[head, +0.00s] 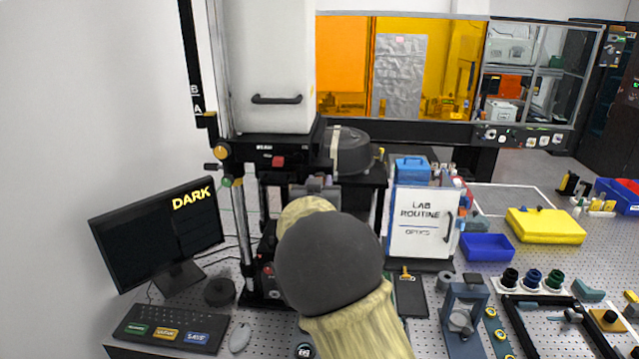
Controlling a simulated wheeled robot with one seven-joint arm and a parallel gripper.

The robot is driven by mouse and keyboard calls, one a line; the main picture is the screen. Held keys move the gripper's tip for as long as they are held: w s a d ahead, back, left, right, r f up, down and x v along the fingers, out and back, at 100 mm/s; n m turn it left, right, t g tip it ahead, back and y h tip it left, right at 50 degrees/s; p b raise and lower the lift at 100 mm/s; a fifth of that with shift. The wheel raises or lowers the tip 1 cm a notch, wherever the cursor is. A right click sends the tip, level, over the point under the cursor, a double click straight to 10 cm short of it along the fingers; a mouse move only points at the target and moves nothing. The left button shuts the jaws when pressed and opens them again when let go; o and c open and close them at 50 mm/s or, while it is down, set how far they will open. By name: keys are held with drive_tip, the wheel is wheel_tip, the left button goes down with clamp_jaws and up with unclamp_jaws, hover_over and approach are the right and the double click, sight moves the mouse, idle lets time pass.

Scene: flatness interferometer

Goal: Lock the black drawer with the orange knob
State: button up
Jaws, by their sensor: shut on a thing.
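My arm fills the middle of the head view and reaches toward the black instrument stand. Its dark joint and pale yellow links hide what lies behind them. My gripper's fingers are hidden behind my own arm, so I cannot see what they touch. The lower part of the stand is partly covered by my arm.
A monitor (155,235) reading DARK and a keyboard (170,328) stand at the left. A white LAB ROUTINE box (421,223), a blue bin (487,247) and a yellow case (545,226) stand right of my arm. Black frame parts (560,325) lie at the front right.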

drive_tip(key=n+p, duration=0.1)
drive_tip(key=n, duration=0.4)
drive_tip(key=shift+n, duration=0.4)
drive_tip(key=shift+f, duration=0.1)
drive_tip(key=o, duration=1)
drive_tip(key=shift+a, duration=0.1)
drive_tip(key=shift+c, duration=0.2)
drive_tip(key=shift+s, duration=0.15)
drive_tip(key=s+b, duration=0.5)
drive_tip(key=s, duration=1.2)
drive_tip(key=shift+a+b, duration=0.25)
drive_tip(key=shift+b, duration=0.15)
